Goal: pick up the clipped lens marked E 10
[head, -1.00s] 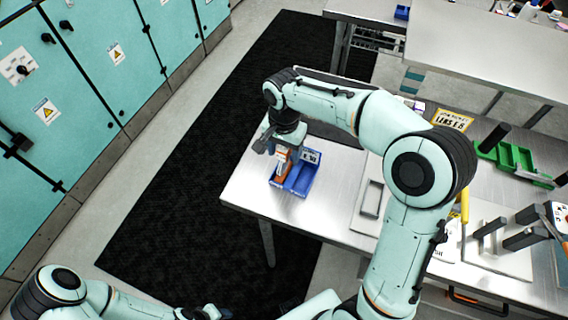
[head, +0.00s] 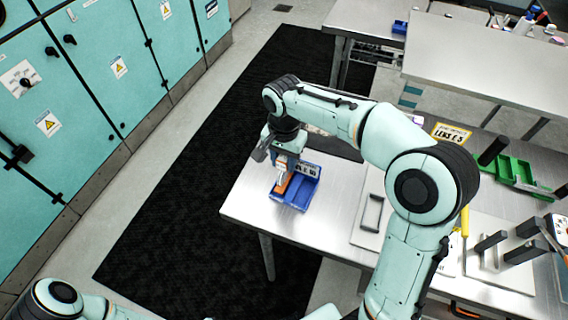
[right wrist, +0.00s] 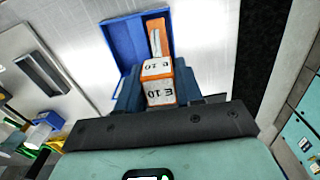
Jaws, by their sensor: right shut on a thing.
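The clipped lens marked E 10 (right wrist: 160,92) is an orange-edged block with white faces that carry black "E 10" print. In the right wrist view it sits between the two dark blue fingers of my right gripper (right wrist: 158,92), which is shut on it. In the head view my right gripper (head: 283,163) points down over the blue bin (head: 308,187), and its fingers hide part of the lens. An orange and white piece (right wrist: 156,38) lies beyond the block, over the bin; I cannot tell whether it is joined to it. My left gripper is out of view.
The blue bin stands near the left corner of the metal table (head: 250,208). A white board with a grey handle (head: 371,212) lies to its right. A green bin (head: 515,172) and a yellow-edged "LENS" sign (head: 451,133) are farther right. A raised shelf (head: 490,60) is behind.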

